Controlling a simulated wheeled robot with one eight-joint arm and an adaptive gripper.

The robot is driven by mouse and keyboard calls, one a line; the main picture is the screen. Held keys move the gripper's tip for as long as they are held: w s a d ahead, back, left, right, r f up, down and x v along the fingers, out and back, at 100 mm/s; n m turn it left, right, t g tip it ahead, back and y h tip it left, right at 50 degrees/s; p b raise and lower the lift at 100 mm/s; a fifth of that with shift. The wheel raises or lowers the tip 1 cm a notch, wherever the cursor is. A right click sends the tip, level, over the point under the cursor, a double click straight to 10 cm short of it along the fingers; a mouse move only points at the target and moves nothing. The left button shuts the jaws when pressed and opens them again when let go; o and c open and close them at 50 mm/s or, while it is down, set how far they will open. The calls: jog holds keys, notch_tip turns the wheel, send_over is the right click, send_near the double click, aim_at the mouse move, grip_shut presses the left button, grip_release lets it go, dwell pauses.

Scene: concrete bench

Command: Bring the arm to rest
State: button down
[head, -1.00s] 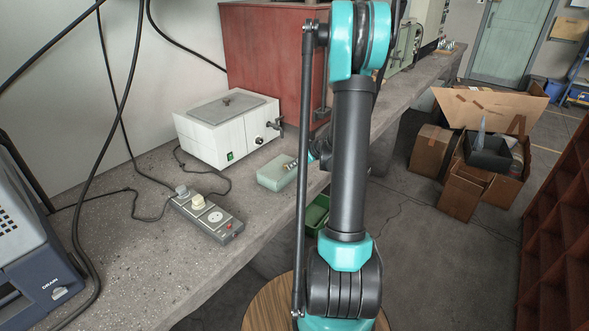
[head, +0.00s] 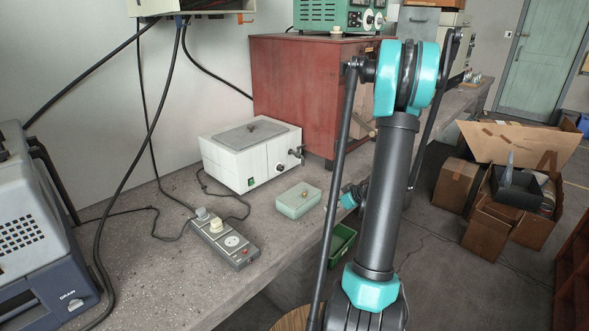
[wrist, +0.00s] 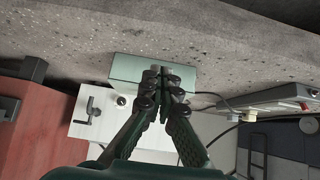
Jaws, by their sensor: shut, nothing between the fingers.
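My arm (head: 390,190) stands raised in front of the bench in the head view. My gripper (wrist: 163,76) shows in the wrist view with its dark fingers together and nothing between them. The fingertips overlap a pale green box (wrist: 126,70) in that view; I cannot tell the gap between them. In the head view the same box (head: 298,200) lies on the concrete bench (head: 150,245) near its front edge, left of my arm. The fingers are not clear in the head view.
A white water bath (head: 235,165) with a tap stands behind the box. A red cabinet (head: 300,90) is beyond it. A power strip (head: 225,240) with cables lies to the left. Cardboard boxes (head: 485,225) stand on the floor at right. A green bin (head: 342,240) is below the bench edge.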

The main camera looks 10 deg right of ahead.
jog(key=s+a+r+m+g+h, duration=0.1)
jog(key=s+a, duration=0.4)
jog(key=s, duration=0.7)
jog(key=s+a+r+m+g+h, duration=0.2)
jog(key=s+a+m, duration=0.4)
jog(key=s, duration=0.6)
jog(key=shift+a+r+h, duration=0.25)
jog(key=shift+r+h, duration=0.6)
jog(key=shift+h, duration=0.25)
